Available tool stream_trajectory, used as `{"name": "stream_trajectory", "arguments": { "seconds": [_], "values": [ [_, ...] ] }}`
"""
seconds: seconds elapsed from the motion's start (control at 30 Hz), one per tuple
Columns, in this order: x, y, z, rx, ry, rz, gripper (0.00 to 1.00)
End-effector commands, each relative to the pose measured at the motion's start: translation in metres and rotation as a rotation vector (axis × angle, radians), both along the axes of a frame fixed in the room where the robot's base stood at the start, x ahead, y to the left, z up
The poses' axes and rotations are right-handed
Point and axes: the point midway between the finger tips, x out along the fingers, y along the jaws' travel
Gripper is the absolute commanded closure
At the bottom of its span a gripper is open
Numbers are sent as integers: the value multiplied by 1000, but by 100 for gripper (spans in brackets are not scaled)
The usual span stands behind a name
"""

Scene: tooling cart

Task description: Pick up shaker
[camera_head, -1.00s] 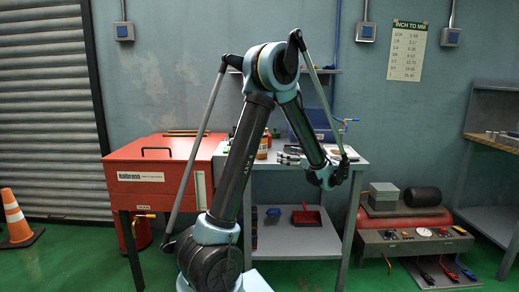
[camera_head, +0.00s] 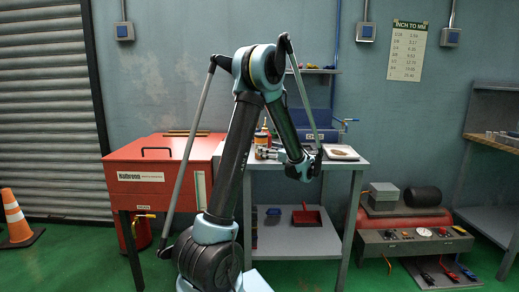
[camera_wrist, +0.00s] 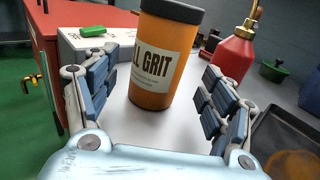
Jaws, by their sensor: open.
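An orange can with a dark lid and a pale label ending in "LL GRIT" (camera_wrist: 166,55), which looks like the shaker, stands upright on the grey cart top (camera_wrist: 190,125). It also shows in the head view (camera_head: 260,139), partly hidden behind my gripper. My gripper (camera_wrist: 160,95) is open and empty, low over the cart top. Its padded fingers stand left and right of the can in the wrist view, with clear gaps on both sides. The can is a little beyond the fingertips, and no contact shows.
A red bottle with a brass top (camera_wrist: 234,55) stands close right of the can. A dark tray with brown contents (camera_wrist: 265,130) lies nearer right. A white box (camera_wrist: 100,42) with a green object (camera_wrist: 93,31) is behind left. A red cabinet (camera_head: 155,170) adjoins the cart.

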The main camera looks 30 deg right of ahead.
Motion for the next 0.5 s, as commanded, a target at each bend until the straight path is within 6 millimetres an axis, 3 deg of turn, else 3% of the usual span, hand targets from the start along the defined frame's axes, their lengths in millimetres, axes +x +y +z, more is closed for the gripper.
{"name": "stream_trajectory", "arguments": {
  "seconds": [0.5],
  "values": [
    [49,16,0,0,0,2,24]
  ]
}}
